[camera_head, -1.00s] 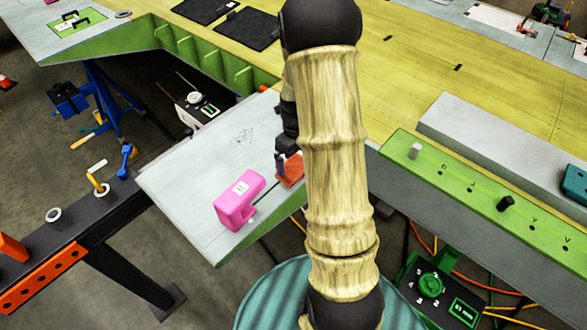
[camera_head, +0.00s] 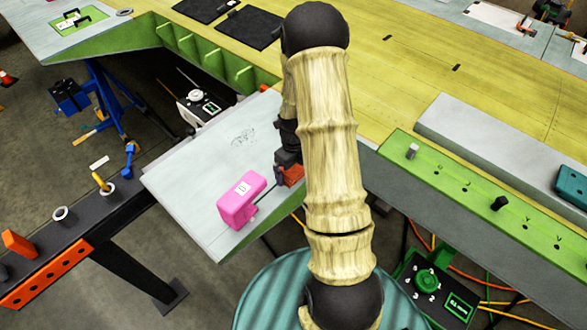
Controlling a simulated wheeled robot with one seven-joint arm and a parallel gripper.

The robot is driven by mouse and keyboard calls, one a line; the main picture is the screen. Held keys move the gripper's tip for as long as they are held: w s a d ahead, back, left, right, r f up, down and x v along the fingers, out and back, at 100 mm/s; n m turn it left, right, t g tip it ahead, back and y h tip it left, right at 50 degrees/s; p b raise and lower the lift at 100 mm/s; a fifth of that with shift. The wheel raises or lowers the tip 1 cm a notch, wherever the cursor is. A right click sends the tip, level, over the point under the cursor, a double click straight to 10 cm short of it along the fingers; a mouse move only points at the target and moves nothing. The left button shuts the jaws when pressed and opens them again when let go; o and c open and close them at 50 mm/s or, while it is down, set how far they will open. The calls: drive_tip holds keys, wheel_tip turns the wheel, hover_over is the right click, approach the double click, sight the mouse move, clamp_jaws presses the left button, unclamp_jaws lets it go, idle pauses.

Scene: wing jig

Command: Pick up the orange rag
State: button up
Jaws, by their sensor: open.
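An orange piece that looks like the orange rag (camera_head: 292,176) lies on the grey panel (camera_head: 190,177), mostly hidden behind my arm. My gripper (camera_head: 281,178) is at its left edge, pointing down, small and dark in the picture. The fingers seem to be right at the rag, but I cannot tell whether they touch it. The jaws are open. The rag's right part is covered by my arm.
A pink block-like object (camera_head: 240,200) with a white label sits on the panel just left of my gripper. The panel's front edge drops to the floor. A green strip with knobs (camera_head: 470,194) lies to the right.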

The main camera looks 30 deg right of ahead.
sight(294, 167)
idle(0.3)
drive_tip(key=c, duration=0.7)
drive_tip(key=shift+r, duration=0.1)
wheel_tip(294, 167, up, 10)
drive_tip(key=b, duration=0.3)
drive_tip(key=shift+b, duration=0.35)
drive_tip(key=shift+o, duration=1.2)
drive_tip(key=shift+c, duration=0.8)
